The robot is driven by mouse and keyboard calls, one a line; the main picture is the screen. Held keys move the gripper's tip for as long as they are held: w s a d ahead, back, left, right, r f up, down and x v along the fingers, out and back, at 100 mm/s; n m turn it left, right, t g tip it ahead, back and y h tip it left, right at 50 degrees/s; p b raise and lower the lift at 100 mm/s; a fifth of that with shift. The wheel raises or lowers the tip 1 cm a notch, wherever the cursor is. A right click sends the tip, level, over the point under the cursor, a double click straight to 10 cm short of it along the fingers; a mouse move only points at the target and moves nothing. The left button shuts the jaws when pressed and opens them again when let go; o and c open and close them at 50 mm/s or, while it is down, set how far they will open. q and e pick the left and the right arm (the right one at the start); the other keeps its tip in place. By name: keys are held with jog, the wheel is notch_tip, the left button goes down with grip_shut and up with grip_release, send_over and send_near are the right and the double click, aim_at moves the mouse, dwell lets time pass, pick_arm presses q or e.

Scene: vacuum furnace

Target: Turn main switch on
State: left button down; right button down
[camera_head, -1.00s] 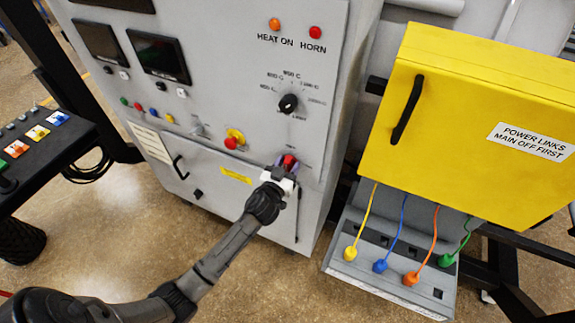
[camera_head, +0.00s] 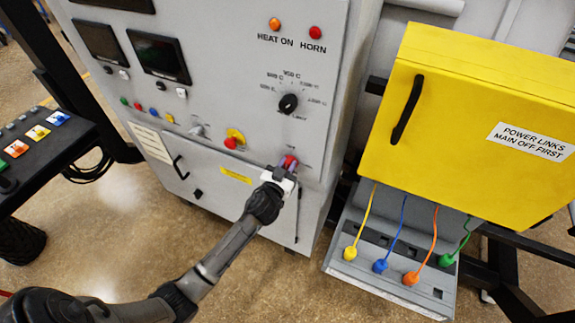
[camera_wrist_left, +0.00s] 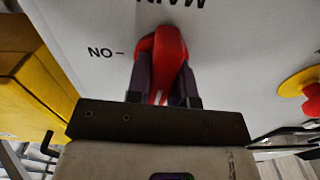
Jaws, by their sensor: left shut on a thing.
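The main switch is a red rotary knob (camera_wrist_left: 165,62) on the grey front panel. It shows small in the head view (camera_head: 289,162), at the panel's lower right. My left gripper (camera_head: 287,168) reaches it from below and in front. In the left wrist view the two dark fingers (camera_wrist_left: 165,85) are shut on both sides of the red handle. The panel lettering is upside down there: part of "MAIN" at the top and "ON" with a dash left of the knob. A white line marks the handle's near end. The gripper hides part of the switch. My right gripper is out of view.
A red stop button on a yellow ring (camera_head: 234,139) sits left of the switch. A black temperature dial (camera_head: 288,103) is above it. A yellow power-links box (camera_head: 460,110) with cables stands to the right. A button console (camera_head: 40,140) is at the left.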

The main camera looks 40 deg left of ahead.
pick_arm(q)
jog(key=m, duration=0.4)
jog(key=shift+d, duration=0.15)
jog(key=m, duration=0.5)
jog(key=shift+d+f+p, duration=0.1)
jog(key=shift+p, duration=0.2)
jog(key=m, duration=0.4)
jog(key=shift+f, duration=0.1)
jog(key=shift+f+m+p, duration=0.1)
jog(key=shift+m+p, duration=0.2)
jog(key=shift+m, duration=1.8)
jog(key=c, duration=1)
grip_release()
